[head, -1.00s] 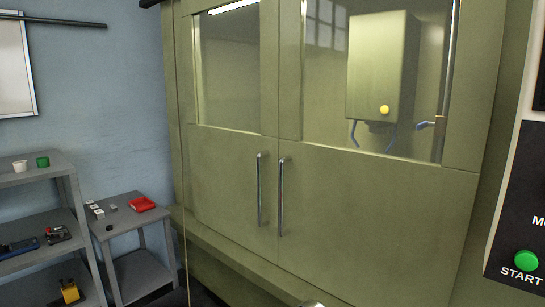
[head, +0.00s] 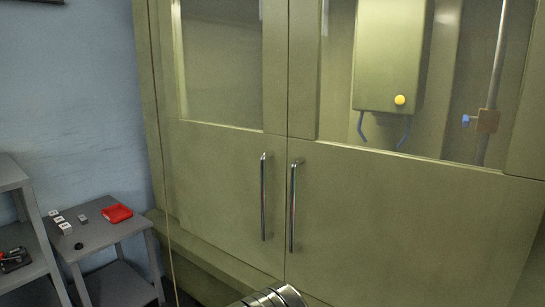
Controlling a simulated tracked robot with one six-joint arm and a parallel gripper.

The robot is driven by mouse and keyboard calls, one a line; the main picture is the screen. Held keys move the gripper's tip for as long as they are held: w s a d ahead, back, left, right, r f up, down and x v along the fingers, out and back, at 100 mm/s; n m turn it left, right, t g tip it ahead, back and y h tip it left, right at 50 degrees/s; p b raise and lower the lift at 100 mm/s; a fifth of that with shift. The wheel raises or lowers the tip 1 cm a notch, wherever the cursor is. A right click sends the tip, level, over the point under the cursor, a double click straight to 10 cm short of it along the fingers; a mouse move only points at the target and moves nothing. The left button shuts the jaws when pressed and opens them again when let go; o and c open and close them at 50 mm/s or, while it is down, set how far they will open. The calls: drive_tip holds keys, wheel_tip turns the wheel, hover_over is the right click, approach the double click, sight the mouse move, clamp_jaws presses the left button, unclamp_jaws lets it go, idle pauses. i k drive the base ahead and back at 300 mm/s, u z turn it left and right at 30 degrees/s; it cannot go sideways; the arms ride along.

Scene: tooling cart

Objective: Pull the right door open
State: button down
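The right door (head: 400,215) is an olive panel with a window in its upper part. It is closed, meeting the left door (head: 225,185) at a vertical seam. The right door's handle (head: 293,205) is a vertical metal bar just right of the seam. The left door's handle (head: 264,197) is a similar bar just left of it. A rounded metallic part of my arm shows at the bottom edge, below the handles. My gripper's fingers are not visible.
Through the right window I see a box with a yellow knob (head: 400,100) and a pipe with a blue-handled valve (head: 470,120). At left stand a grey side table (head: 100,238) with a red tray (head: 117,214) and a grey shelf (head: 12,175). A ledge runs below the doors.

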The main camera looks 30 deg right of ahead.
sight(366, 227)
drive_tip(key=u, duration=0.05)
drive_tip(key=i, duration=1.15)
drive_tip(key=u, duration=0.8)
